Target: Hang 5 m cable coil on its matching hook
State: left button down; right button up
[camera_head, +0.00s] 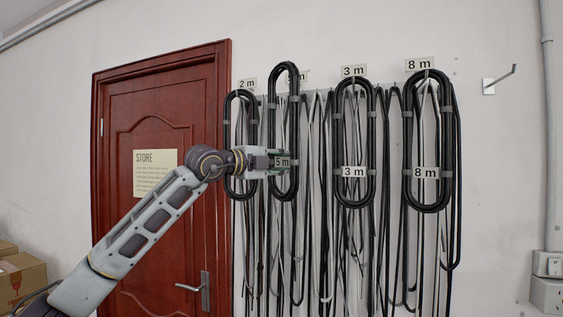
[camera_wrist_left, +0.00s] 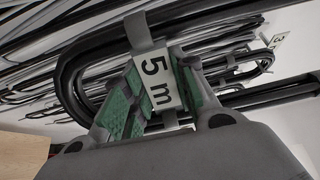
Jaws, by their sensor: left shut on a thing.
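The 5 m cable coil (camera_head: 272,118) is a tall black loop, upright in front of the wall rack, with its "5 m" tag (camera_head: 282,162) at mid-height. My left gripper (camera_head: 278,161) is shut on the coil at this tag. The left wrist view shows the green-padded fingers of my left gripper (camera_wrist_left: 150,100) around the tag (camera_wrist_left: 160,82), with the black coil (camera_wrist_left: 72,85) behind. The coil's top partly covers a wall label (camera_head: 299,76) of which only "m" reads. The hook there is hidden; I cannot tell whether the coil touches it.
Coils marked 3 m (camera_head: 371,130) and 8 m (camera_head: 446,130) hang to the right. Another coil (camera_head: 227,130) hangs left, under the 2 m label (camera_head: 247,84). Many loose cables hang behind. A bare hook (camera_head: 500,80) is at far right. A red door (camera_head: 150,110) is left.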

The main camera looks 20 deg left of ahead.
pick_arm(q)
jog(key=shift+w+r+p, duration=0.1)
jog(key=shift+w+p, duration=0.6)
jog(key=shift+w, duration=0.2)
jog(key=shift+w+p, duration=1.05)
jog(key=shift+w, duration=0.1)
jog(key=w+f, duration=0.1)
jog(key=w+p, duration=0.1)
jog(key=w, duration=0.1)
jog(key=w+f+p, duration=0.1)
jog(key=w, duration=0.1)
jog(key=shift+w+d+f, duration=0.1)
jog(key=shift+d+f, duration=0.05)
jog(key=shift+f, duration=0.2)
pick_arm(e)
notch_tip(320, 180, up, 6)
jog(key=shift+s+a, duration=0.2)
jog(key=shift+a, duration=0.1)
jog(key=shift+a, duration=0.25)
